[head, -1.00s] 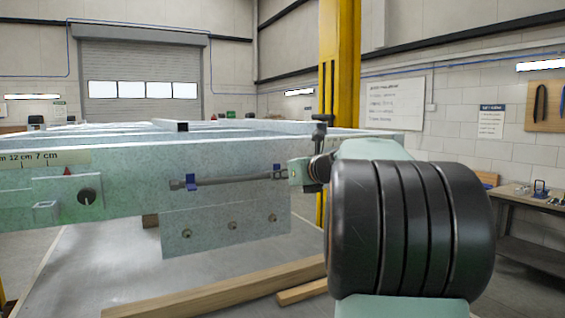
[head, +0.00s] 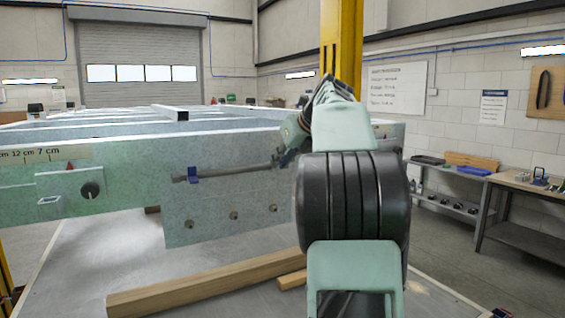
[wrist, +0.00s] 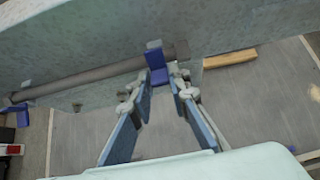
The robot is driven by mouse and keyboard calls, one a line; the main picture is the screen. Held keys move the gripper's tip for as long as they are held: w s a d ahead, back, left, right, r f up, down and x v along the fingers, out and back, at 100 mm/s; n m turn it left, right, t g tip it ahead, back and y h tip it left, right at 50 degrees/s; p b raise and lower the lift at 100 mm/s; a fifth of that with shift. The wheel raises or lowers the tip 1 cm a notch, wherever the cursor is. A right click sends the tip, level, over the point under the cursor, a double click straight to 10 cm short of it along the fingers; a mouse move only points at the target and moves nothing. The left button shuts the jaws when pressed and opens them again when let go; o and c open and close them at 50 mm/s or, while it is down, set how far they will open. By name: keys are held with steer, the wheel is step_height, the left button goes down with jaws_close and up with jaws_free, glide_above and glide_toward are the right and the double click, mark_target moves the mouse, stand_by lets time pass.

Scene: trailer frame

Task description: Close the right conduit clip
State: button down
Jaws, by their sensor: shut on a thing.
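The right conduit clip (wrist: 156,58) is blue and sits at the right end of the grey conduit (wrist: 100,74) on the frame's side wall. My gripper (wrist: 162,76) is shut on this clip, one finger on each side of its lower blue part. A blue part stands up above the conduit; I cannot tell whether the clip is latched. In the head view my gripper (head: 288,153) and arm cover most of the right clip. The blue left clip (head: 193,175) holds the other end of the conduit (head: 235,172); it also shows in the wrist view (wrist: 22,117).
The trailer frame (head: 120,150) spans the left and middle. A black knob (head: 90,190) is on its left part. Wooden beams (head: 200,287) lie below on the grey surface. A yellow post (head: 343,60) stands behind my arm. Workbenches (head: 530,183) are at the right.

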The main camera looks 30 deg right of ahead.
steer(key=shift+w+r+g, duration=0.1)
steer(key=shift+r+g, duration=0.15)
steer(key=shift+g, duration=0.25)
stand_by(0.5)
steer(key=c, duration=1.8)
jaws_free()
steer(key=v, duration=1.2)
